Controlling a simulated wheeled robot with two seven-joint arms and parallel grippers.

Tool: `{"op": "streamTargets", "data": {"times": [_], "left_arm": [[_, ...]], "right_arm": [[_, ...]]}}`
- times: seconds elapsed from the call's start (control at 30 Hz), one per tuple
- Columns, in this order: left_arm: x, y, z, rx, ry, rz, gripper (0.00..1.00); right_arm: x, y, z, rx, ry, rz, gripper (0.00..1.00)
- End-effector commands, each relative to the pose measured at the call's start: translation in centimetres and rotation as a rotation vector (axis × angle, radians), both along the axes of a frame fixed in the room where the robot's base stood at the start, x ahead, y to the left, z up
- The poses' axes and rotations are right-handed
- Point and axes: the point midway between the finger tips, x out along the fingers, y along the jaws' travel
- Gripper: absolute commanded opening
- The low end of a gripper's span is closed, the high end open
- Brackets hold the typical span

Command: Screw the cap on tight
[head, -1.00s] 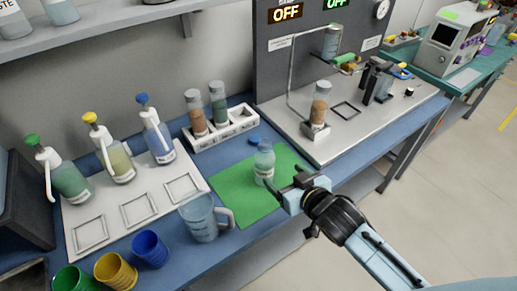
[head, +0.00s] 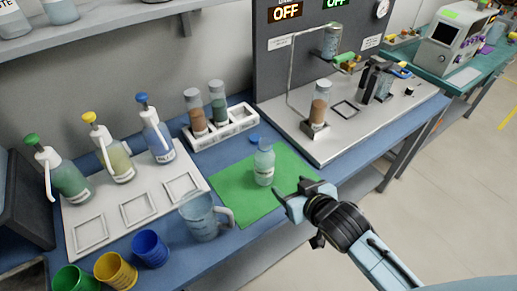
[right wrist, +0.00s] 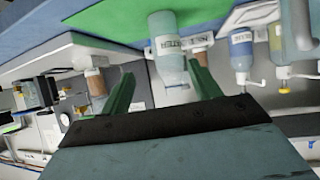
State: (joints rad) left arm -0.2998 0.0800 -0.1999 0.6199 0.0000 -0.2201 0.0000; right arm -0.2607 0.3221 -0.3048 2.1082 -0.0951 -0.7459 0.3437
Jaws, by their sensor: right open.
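A clear bottle (head: 264,167) stands upright on the green mat (head: 232,195). In the right wrist view the labelled bottle (right wrist: 168,62) appears upside down, beyond and between my fingers. A small blue cap (head: 254,137) lies just behind the bottle, apart from it as far as I can see. My right gripper (head: 291,192) is open and empty, to the right of the bottle and slightly in front, with a gap between them. Its green-looking fingers (right wrist: 162,92) also show in the right wrist view. My left gripper is out of view.
A measuring jug (head: 202,217) stands left of the mat's front part. A white rack (head: 222,127) with two filled bottles is behind. Pump bottles (head: 113,152) stand at left, coloured cups (head: 150,248) in front. A metal-plated rig (head: 350,125) stands right of the mat.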

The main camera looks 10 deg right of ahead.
Motion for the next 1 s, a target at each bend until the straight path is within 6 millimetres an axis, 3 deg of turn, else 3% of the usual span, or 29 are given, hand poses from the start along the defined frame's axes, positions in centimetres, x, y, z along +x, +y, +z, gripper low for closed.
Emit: {"op": "streamTargets", "data": {"times": [0.37, 0.47, 0.53, 0.87, 1.0], "left_arm": [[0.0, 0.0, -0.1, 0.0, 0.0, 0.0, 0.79], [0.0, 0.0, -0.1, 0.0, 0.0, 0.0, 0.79], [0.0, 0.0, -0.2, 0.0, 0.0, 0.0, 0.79], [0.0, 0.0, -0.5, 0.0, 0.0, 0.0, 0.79], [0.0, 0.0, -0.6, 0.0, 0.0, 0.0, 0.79]], "right_arm": [[-9.9, -2.2, -4.3, -0.102, 0.423, -0.062, 0.62], [-13.3, -2.7, -6.5, -0.126, 0.568, -0.058, 0.62], [-15.7, -3.0, -9.4, -0.141, 0.679, -0.046, 0.62], [-18.1, -3.1, -19.2, -0.157, 0.793, -0.025, 0.62], [-19.5, -3.2, -24.6, -0.162, 0.819, -0.02, 0.62]]}}
